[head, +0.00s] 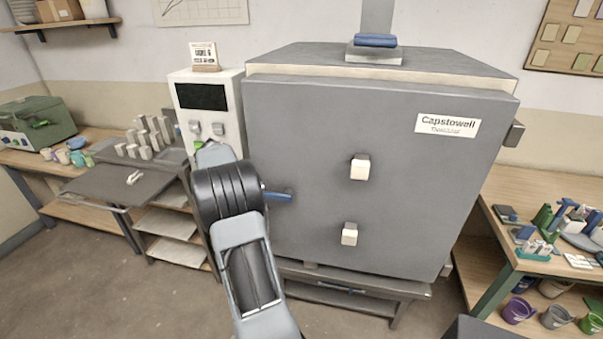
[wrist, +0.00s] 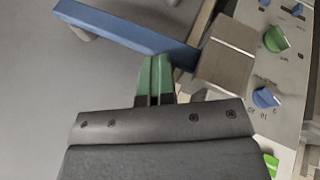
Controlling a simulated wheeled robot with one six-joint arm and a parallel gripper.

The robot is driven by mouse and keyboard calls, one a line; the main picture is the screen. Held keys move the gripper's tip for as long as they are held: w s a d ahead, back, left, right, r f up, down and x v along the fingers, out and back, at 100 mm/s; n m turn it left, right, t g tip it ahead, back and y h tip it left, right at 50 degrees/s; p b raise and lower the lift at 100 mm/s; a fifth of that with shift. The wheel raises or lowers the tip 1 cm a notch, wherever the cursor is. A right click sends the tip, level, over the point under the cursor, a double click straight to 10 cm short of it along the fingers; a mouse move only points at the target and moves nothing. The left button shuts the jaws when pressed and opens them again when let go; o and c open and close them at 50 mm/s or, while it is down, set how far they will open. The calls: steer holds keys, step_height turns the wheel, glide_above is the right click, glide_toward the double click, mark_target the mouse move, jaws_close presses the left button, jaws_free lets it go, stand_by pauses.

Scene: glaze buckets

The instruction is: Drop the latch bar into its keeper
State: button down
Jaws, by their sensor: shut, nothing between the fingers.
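The latch bar (wrist: 125,27) is blue and runs from the upper left to the middle of the wrist view; a blue piece of it seems to show beside my arm in the head view (head: 279,196). Its right end lies by a grey-brown block (wrist: 226,48) that may be the keeper; I cannot tell whether the bar sits in it. My gripper (wrist: 156,62) has green fingers, shut and empty, with tips at the bar's near edge, close to its right end. Touch is unclear. In the head view my arm hides the gripper and the keeper area.
The grey kiln door (head: 400,170) has two pale plugs. A control box (head: 208,110) stands left of it, its green knob (wrist: 276,39) and blue knob (wrist: 266,97) near my gripper in the wrist view. A cart (head: 125,186) stands left, a bench (head: 520,215) right.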

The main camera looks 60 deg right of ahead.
steer(key=shift+a+f, duration=0.2)
steer(key=shift+f, duration=0.4)
step_height(320, 180, up, 6)
steer(key=p, duration=0.3)
steer(key=w+a+r+b, duration=0.2)
steer(key=w+a, duration=0.3)
steer(key=w, duration=0.2)
steer(key=shift+a+r, duration=0.3)
steer(key=shift+r, duration=0.05)
steer(key=shift+w, duration=0.15)
